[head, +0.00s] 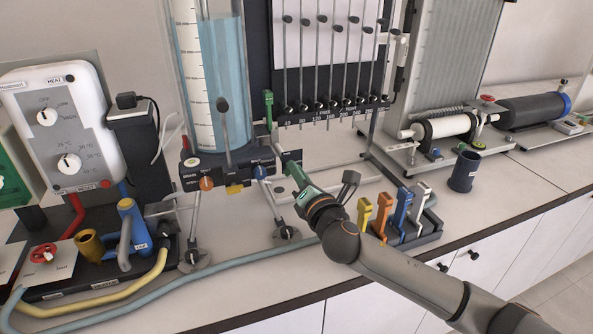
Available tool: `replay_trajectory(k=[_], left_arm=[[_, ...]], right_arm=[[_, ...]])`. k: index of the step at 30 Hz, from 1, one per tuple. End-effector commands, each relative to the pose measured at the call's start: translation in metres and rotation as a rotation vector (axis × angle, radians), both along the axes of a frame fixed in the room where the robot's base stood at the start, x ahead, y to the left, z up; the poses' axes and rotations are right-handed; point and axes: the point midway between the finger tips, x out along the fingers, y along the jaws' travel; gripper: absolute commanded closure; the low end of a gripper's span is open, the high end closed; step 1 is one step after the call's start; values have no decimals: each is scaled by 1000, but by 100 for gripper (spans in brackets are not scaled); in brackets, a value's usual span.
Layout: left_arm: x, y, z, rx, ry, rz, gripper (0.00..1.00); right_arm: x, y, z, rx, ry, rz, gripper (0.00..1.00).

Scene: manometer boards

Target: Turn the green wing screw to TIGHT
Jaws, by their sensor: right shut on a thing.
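The green wing screw (297,175) shows as a small green piece at the right end of the dark base block (222,167) under the blue-filled column. My right gripper (302,187) reaches it from the lower right and is shut on it. The wrist and hand cover most of the screw, so its wing angle and any TIGHT marking cannot be read. The fingertips are mostly hidden. My left gripper is not in view.
An upright green piece (268,105) stands behind. A rack with yellow, orange, blue and white handles (402,208) is close right of my forearm. A pale hose (225,264) runs along the front.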

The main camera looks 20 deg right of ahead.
Motion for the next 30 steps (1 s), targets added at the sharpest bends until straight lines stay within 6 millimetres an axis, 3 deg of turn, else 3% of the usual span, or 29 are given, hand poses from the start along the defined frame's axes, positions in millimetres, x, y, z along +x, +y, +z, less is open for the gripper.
replay_trajectory(k=[18,30], left_arm=[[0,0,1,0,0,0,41],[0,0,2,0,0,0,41]], right_arm=[[0,-3,-6,564,21,-3,100],[0,-4,-8,769,27,-2,100]])
